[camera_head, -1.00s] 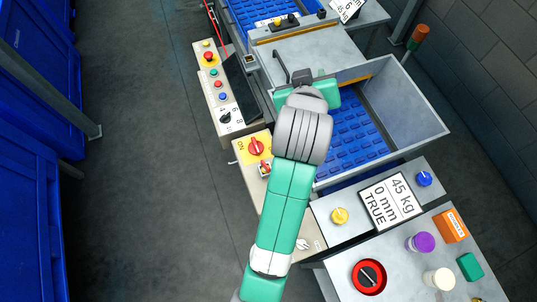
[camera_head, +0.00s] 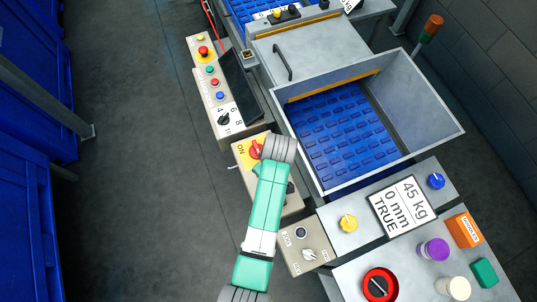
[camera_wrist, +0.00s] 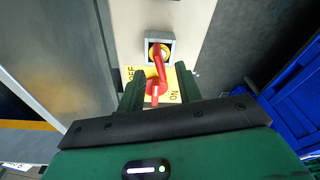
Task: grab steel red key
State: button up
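In the wrist view, a red key-like piece (camera_wrist: 158,62) sticks out from a square steel-framed fitting (camera_wrist: 150,38), just beyond the fingertips. Nearer, a red rotary handle (camera_wrist: 153,88) sits on a yellow OFF/ON plate (camera_wrist: 173,83). My gripper (camera_wrist: 160,88) is open, one green finger on each side of the handle and plate; I cannot tell whether either touches. In the head view, the red handle (camera_head: 256,150) and yellow plate (camera_head: 244,155) show beside my arm. My arm hides the steel fitting and the fingertips there.
A control box with buttons (camera_head: 203,50) and a dark screen (camera_head: 239,82) stand beyond the yellow plate. A steel bin (camera_head: 425,97) with a blue belt (camera_head: 340,135) lies to the right. Open floor lies left.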

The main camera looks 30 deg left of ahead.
jog(key=f, duration=0.3)
jog(key=shift+w+a+f, duration=0.1)
jog(key=shift+a+f, duration=0.1)
jog(key=shift+a, duration=0.1)
grip_shut()
